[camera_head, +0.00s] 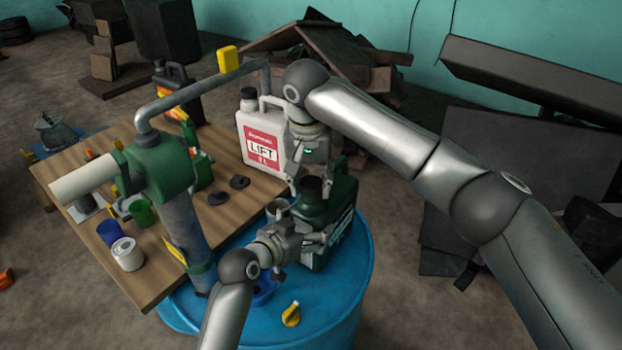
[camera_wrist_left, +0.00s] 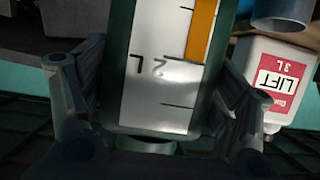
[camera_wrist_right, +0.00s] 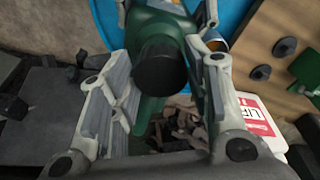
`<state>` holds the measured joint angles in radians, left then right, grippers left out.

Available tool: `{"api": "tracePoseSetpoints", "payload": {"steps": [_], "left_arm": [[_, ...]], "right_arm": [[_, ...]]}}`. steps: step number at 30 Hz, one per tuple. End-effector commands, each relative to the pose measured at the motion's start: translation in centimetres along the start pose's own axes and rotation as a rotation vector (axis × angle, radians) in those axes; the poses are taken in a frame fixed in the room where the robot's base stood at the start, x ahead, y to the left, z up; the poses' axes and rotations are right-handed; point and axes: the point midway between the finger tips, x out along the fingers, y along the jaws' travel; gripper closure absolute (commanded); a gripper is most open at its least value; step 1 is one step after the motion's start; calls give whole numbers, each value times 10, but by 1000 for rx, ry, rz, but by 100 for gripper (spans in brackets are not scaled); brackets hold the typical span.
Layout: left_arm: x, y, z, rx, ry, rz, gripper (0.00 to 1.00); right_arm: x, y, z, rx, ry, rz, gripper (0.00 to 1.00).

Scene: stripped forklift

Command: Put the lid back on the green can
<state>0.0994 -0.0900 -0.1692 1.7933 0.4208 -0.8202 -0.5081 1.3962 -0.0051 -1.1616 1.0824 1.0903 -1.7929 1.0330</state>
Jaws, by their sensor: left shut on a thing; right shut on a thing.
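The green can (camera_head: 341,213) stands on the blue drum (camera_head: 335,310). My left gripper (camera_head: 316,240) is shut on its lower body; the left wrist view shows the can's scale strip (camera_wrist_left: 163,65) between the fingers. The black lid (camera_head: 312,189) is at the can's top, and my right gripper (camera_head: 311,178) reaches down from above and is shut on it. In the right wrist view the lid (camera_wrist_right: 160,66) lies between the fingers, in front of the green can (camera_wrist_right: 152,25). I cannot tell whether the lid is seated or just above the opening.
A white LIFT jug (camera_head: 255,138) stands close behind on the wooden table (camera_head: 80,190). A green hand pump (camera_head: 160,165) rises at the drum's left. A metal cup (camera_head: 277,207) is beside the can.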

Motion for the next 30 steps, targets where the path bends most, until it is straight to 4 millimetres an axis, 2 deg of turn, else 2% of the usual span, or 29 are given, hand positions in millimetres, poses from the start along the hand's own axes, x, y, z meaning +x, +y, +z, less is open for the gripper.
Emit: {"api": "tracePoseSetpoints", "payload": {"steps": [21,22,26,30], "left_arm": [[0,-1,1,1,-1,-2,61],[0,-1,1,1,-1,-2,85],[0,-1,1,1,-1,-2,85],[0,-1,1,1,-1,-2,85]], "right_arm": [[12,0,1,0,0,0,65],[11,0,1,0,0,0,65],[11,-2,2,58,-3,6,65],[11,-4,2,279,-9,33,65]]}}
